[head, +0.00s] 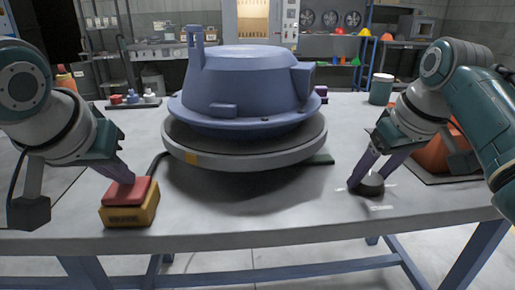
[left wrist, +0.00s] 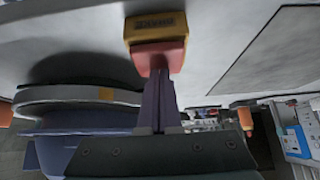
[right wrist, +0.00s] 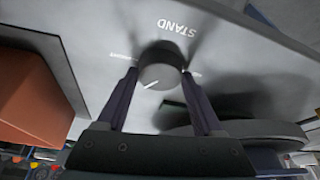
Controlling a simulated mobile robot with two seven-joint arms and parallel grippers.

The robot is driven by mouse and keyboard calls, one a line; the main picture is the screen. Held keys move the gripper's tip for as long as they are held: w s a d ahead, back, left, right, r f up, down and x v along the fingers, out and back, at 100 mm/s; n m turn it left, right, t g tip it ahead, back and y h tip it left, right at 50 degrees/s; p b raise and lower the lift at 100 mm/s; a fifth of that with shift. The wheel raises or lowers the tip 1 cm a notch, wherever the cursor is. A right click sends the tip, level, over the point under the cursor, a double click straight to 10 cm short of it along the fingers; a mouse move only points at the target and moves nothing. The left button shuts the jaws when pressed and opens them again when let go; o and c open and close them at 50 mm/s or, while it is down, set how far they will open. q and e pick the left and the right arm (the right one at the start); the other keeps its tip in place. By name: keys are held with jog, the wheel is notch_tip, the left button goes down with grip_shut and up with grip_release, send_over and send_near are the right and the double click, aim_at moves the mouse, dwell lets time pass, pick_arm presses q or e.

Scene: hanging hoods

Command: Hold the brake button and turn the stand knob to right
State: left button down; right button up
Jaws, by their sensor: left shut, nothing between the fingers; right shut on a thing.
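The brake button has a red cap (head: 143,188) on a yellow box (head: 128,216) at the table's front left; in the left wrist view the red cap (left wrist: 158,53) is seen upside down. My left gripper (head: 128,180) is shut and empty, its fingertips meeting the red cap from above. How far the cap is pressed I cannot tell. The dark round stand knob (head: 371,191) is on the table at right. My right gripper (right wrist: 160,76) has a finger on each side of the knob (right wrist: 160,66). Its white pointer mark points to the lower left in the right wrist view, with the STAND label above.
A big blue hood (head: 245,90) rests on a round grey turntable (head: 245,152) between my arms. An orange object (head: 432,155) lies on a dark mat at right, close to my right arm. The front middle of the table is clear.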

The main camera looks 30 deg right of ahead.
pick_arm(q)
jog(key=shift+s+a+f, duration=0.1)
jog(key=shift+a+f, duration=0.05)
jog(key=shift+f, duration=0.15)
pick_arm(e)
jog(key=m+h, duration=0.1)
jog(key=m, duration=0.1)
jog(key=m+g+h, duration=0.1)
jog(key=m, duration=0.2)
jog(key=shift+w+a+m, duration=0.1)
jog(key=shift+a+m, duration=0.05)
jog(key=shift+m, duration=0.15)
jog(key=m, duration=0.2)
jog(key=m+g+h, duration=0.1)
jog(key=m, duration=0.2)
jog(key=shift+w+a+m+g, duration=0.1)
jog(key=shift+w+m+g, duration=0.05)
jog(key=shift+m+g, duration=0.15)
jog(key=o, duration=1.4)
jog(key=shift+c, duration=0.2)
jog(key=v, duration=1.2)
jog(key=shift+w+a, duration=0.15)
jog(key=shift+a, duration=0.05)
